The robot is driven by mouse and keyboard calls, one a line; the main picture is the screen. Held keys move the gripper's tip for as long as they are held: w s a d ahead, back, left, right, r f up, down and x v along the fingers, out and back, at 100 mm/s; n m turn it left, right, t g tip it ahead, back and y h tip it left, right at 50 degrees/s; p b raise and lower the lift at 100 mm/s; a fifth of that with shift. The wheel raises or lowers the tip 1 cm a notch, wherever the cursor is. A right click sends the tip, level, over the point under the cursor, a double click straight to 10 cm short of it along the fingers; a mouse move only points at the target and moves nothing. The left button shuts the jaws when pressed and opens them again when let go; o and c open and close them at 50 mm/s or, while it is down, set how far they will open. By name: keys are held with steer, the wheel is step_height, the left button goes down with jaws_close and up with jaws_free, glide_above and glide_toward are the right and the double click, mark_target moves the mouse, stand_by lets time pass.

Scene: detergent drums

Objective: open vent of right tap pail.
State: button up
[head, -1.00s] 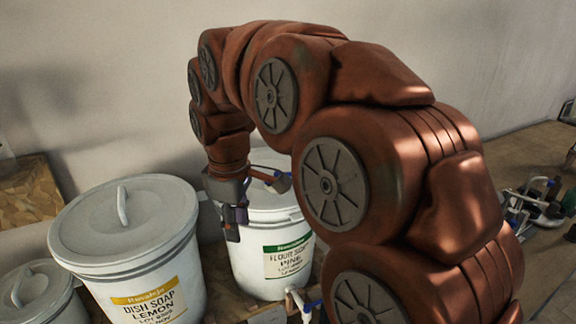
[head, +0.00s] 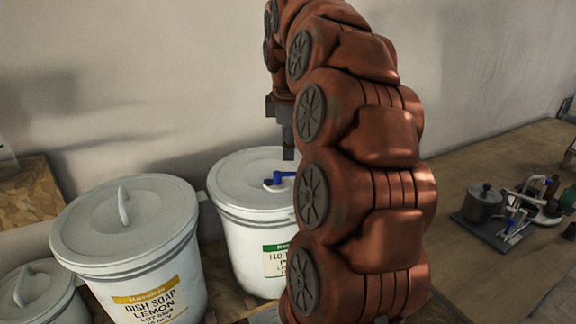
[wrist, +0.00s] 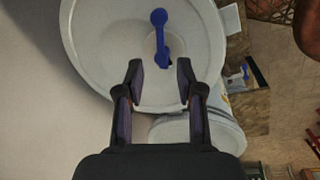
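The right pail (head: 248,240) is white with a green label and stands right of the lemon dish soap pail (head: 150,285). Its round lid (head: 240,180) carries a blue vent lever (head: 280,177). In the wrist view the lever (wrist: 158,35) lies on the lid (wrist: 105,45), its rounded end pointing away from my gripper. My gripper (head: 287,152) points down above the lid in the head view. In the wrist view my gripper (wrist: 158,68) is open and empty, with the lever's near end just beyond its fingertips. My arm hides the pail's right side and its tap.
Another lidded white pail (head: 38,295) stands at the far left. A metal pot (head: 482,203) and several small items sit on the wooden surface (head: 450,240) at the right. The wall (head: 120,80) rises close behind the pails.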

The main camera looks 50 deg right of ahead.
mark_target(288, 173)
steer(key=shift+w+d+f+p, duration=0.15)
steer(key=shift+f+p, duration=0.2)
steer(key=shift+f, duration=0.75)
steer(key=shift+w+d+f+p, duration=0.15)
steer(key=shift+f+p, duration=0.25)
steer(key=shift+f, duration=0.65)
steer(key=shift+w+d+f+p, duration=0.1)
steer(key=shift+w+f+p, duration=0.2)
steer(key=shift+f, duration=0.8)
steer(key=shift+s, duration=0.1)
jaws_close()
